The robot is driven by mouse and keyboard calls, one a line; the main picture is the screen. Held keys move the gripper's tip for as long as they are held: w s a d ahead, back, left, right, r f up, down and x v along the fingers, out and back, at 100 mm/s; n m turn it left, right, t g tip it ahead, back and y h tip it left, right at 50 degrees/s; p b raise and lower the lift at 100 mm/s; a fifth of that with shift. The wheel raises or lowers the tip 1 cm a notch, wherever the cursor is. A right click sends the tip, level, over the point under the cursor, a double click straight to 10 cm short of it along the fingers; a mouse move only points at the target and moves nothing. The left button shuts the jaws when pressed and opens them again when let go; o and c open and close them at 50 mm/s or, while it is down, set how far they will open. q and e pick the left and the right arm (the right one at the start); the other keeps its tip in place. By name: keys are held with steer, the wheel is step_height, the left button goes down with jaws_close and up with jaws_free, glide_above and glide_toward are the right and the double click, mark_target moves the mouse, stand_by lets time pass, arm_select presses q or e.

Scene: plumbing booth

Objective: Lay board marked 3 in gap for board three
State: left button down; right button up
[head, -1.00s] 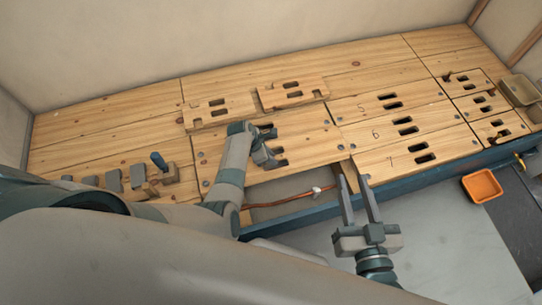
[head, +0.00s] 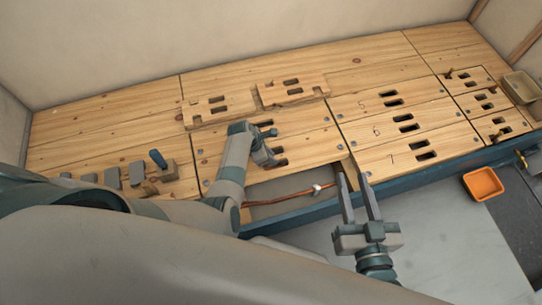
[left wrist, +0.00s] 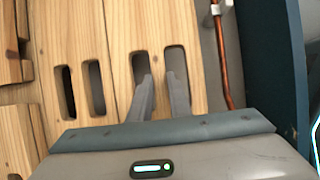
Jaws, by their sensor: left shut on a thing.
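My left gripper (head: 270,155) is shut on a slotted wooden board (head: 310,149), at the front of the left-hand group. In the left wrist view its fingers (left wrist: 160,88) reach into the two slots of this board (left wrist: 124,40). No numeral on it can be read, so I cannot tell if it is the board marked 3. It lies level with its neighbour, beside an open gap (head: 262,212) along the front with a copper pipe (head: 290,196) in it. My right gripper (head: 352,178) is open and empty, over the gap's right end.
Boards marked 5 (head: 365,105), 6 (head: 380,130) and 7 (head: 395,158) lie at right. Two loose slotted boards (head: 222,105) (head: 292,89) rest on the deck behind. An orange bin (head: 484,184) is at far right.

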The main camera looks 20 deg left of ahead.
arm_select(q)
steer(key=shift+w+r+p, duration=0.1)
steer(key=shift+p, duration=0.25)
arm_select(e)
steer(key=shift+r, duration=0.35)
arm_select(q)
steer(key=shift+f, duration=0.2)
arm_select(e)
steer(key=shift+f, duration=0.1)
stand_by(0.4)
